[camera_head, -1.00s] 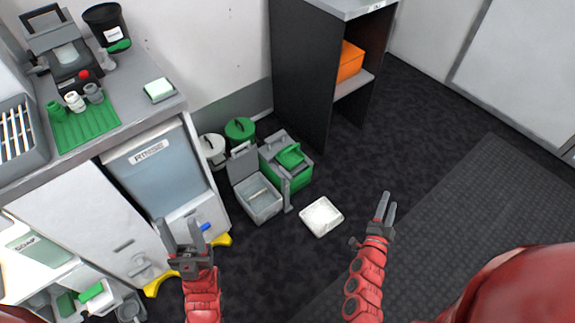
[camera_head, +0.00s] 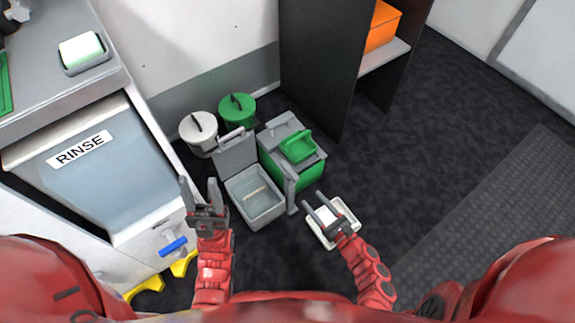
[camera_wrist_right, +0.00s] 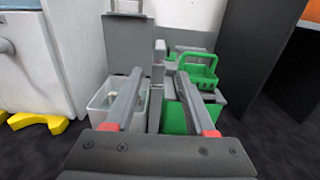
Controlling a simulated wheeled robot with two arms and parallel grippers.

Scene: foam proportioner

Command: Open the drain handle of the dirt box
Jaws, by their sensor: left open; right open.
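No label marks the dirt box. An open grey bin (camera_head: 256,211) with its lid raised stands on the floor, left of a green box (camera_head: 311,177) with a grey lid. A grey upright lever-like part (camera_head: 291,193) stands between them at the front; it also shows in the right wrist view (camera_wrist_right: 157,82). Whether it is the drain handle, I cannot tell. My right gripper (camera_head: 313,200) is open and empty, right of this part in the head view. In its wrist view the fingers (camera_wrist_right: 160,73) point at the boxes. My left gripper (camera_head: 198,182) is open and empty, left of the bin.
A white tray (camera_head: 350,235) lies partly behind my right gripper. White (camera_head: 198,128) and green (camera_head: 238,106) lidded buckets stand behind the bin. The RINSE cabinet (camera_head: 110,160) with a blue handle (camera_head: 173,246) is at left, a black shelf (camera_head: 315,75) behind. Floor at right is clear.

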